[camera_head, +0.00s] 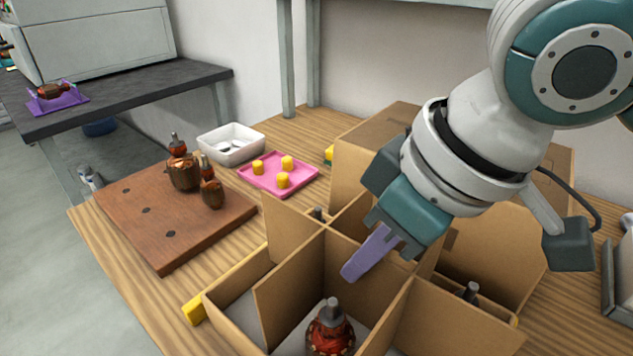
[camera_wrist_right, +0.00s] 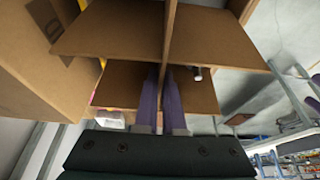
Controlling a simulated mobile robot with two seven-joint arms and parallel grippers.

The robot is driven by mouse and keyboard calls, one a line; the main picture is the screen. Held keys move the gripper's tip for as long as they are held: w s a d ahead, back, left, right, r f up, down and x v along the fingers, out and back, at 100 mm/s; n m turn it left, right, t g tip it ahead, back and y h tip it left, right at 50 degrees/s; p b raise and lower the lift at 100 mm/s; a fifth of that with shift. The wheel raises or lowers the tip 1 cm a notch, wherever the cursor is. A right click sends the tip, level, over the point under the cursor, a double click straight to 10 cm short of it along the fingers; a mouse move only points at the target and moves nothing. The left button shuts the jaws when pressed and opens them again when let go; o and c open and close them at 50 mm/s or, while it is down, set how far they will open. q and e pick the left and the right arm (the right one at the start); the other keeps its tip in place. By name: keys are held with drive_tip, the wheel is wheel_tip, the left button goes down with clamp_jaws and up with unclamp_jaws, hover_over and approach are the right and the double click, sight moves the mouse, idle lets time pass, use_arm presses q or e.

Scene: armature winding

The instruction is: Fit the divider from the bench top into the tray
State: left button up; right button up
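The cardboard divider (camera_head: 290,290), a cross of upright panels, stands within the cardboard tray (camera_head: 231,327) at the front middle of the bench. Its panels rise above the tray's rim; whether they reach the floor is hidden. My right gripper (camera_head: 365,258) points down at a panel near the crossing. In the right wrist view its purple fingers (camera_wrist_right: 162,97) are close together with the divider (camera_wrist_right: 205,42) between them. A red-wound armature (camera_head: 331,330) stands in the front cell. Shaft tips show in other cells, such as at the right (camera_head: 470,292). My left gripper is out of view.
A brown board (camera_head: 160,225) with several armatures is at left. A pink tray (camera_head: 275,178) with three yellow pieces and a white bin (camera_head: 231,144) are behind it. A large cardboard box (camera_head: 375,135) stands close behind the tray.

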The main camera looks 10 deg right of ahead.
drive_tip(key=o, duration=0.5)
drive_tip(key=p+v, duration=0.2)
drive_tip(key=v, duration=0.8)
drive_tip(key=shift+r, duration=0.1)
